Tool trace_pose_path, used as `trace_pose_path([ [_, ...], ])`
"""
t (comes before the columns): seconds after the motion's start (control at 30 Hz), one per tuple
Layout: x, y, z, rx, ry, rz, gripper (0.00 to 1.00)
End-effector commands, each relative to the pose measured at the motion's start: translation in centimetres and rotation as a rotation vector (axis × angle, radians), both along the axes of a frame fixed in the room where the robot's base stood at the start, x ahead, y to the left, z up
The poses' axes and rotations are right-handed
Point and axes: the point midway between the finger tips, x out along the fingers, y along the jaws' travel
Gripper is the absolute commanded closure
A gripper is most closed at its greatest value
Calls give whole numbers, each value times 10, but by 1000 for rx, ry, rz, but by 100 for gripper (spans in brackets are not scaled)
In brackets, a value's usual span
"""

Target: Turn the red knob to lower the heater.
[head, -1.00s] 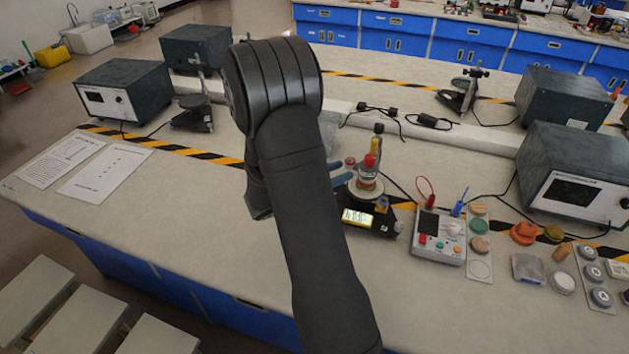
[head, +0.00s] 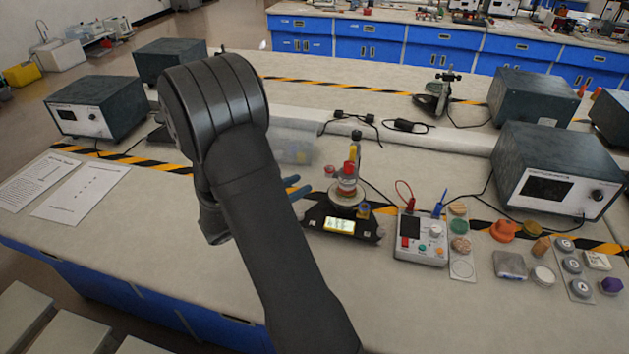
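A small apparatus (head: 345,222) with a lit yellow display stands on the bench just right of my arm. It carries a round pale plate, a red body (head: 348,184) and a yellow and red top (head: 351,158). A small red knob (head: 330,171) shows at the left of this stack. Which part is the heater is too small to tell. My gripper (head: 298,187) is mostly hidden behind my dark arm. Only its two blue fingertips show, slightly apart and empty, left of the apparatus and not touching the knob.
A grey control box (head: 422,238) with buttons and red and blue leads stands right of the apparatus. Sample discs (head: 460,244) and weights (head: 572,265) lie further right. A large instrument (head: 557,170) stands at the back right. The front of the bench is clear.

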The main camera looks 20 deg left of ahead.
Motion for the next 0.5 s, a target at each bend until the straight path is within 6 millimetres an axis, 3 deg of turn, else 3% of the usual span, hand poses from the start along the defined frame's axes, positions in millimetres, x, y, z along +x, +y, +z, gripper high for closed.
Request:
trace_pose_path([
  [0.3,83,-18,49,-70,-171,291,66],
  [0.5,119,-26,76,-146,-243,510,66],
])
